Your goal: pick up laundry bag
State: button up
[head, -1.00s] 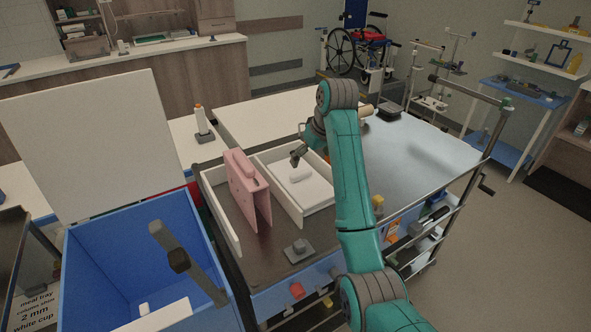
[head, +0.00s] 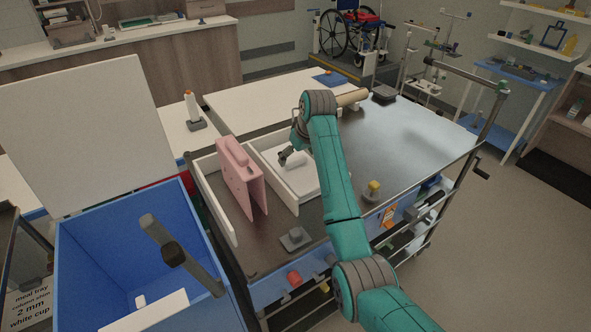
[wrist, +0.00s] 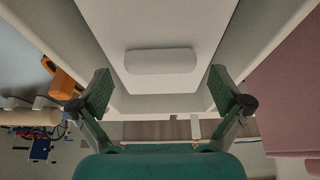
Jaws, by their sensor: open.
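A white item with a rounded bar on top (wrist: 160,62), which looks like the laundry bag, sits in a white open-topped tray (head: 273,184) on the cart. A pink folded item with a similar bar (head: 240,178) stands left of the tray. My gripper (head: 285,158) is over the tray, pointing down. In the wrist view its open fingers (wrist: 160,75) lie on either side of the white bar, with gaps on both sides. Nothing is between the fingertips that they touch. In the head view my gripper partly hides the white item.
A blue open bin (head: 110,245) stands at the front left. A grey block (head: 295,239) and a yellow-topped knob (head: 373,190) are on the cart's front part. The cart's bluish right top (head: 420,140) is mostly clear. A wheelchair (head: 350,35) stands behind.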

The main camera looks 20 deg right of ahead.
jog(key=shift+w+a+f, duration=0.1)
jog(key=shift+w+f, duration=0.1)
jog(key=shift+f, duration=0.35)
jog(key=c, duration=1.2)
jog(key=shift+r, duration=0.15)
